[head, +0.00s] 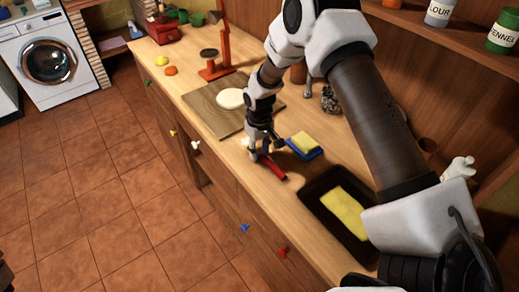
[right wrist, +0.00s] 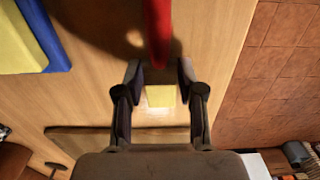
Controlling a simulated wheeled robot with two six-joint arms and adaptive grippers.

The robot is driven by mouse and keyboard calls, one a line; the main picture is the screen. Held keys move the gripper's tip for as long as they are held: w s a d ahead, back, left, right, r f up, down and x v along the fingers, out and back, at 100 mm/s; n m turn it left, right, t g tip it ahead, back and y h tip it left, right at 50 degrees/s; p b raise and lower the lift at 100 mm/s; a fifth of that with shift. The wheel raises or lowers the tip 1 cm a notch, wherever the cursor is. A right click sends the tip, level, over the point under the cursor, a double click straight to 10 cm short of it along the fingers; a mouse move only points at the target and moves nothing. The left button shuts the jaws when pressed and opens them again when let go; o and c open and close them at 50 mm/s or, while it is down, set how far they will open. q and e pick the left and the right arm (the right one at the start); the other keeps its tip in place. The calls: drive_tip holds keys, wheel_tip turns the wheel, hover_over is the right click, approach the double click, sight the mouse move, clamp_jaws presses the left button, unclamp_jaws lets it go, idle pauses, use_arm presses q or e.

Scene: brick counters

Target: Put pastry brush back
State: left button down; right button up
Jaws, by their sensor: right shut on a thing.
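The pastry brush has a red handle (head: 273,168) and pale yellow bristles (right wrist: 161,96). My right gripper (head: 262,153) is shut on the brush over the wooden counter, near its front edge. In the right wrist view the two fingers (right wrist: 160,75) stand on either side of the brush, and the red handle (right wrist: 157,30) runs away past the fingertips. I cannot tell exactly how far the brush is above the counter. My left gripper is not in view.
A yellow block on a blue base (head: 305,144) lies just right of the gripper. A black tray (head: 317,205) holds a yellow slab. A cutting board (head: 203,107) with a pale round (head: 230,98) lies behind. A red stand (head: 225,45) rises farther back. Tiled floor lies left.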

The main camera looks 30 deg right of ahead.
sight(260, 154)
drive_tip(key=shift+s+f, duration=0.2)
drive_tip(key=shift+f, duration=0.15)
drive_tip(key=shift+w+f+b, duration=0.1)
drive_tip(key=shift+b, duration=0.2)
drive_tip(key=o, duration=1.2)
drive_tip(key=shift+c, duration=0.2)
wheel_tip(260, 154, up, 12)
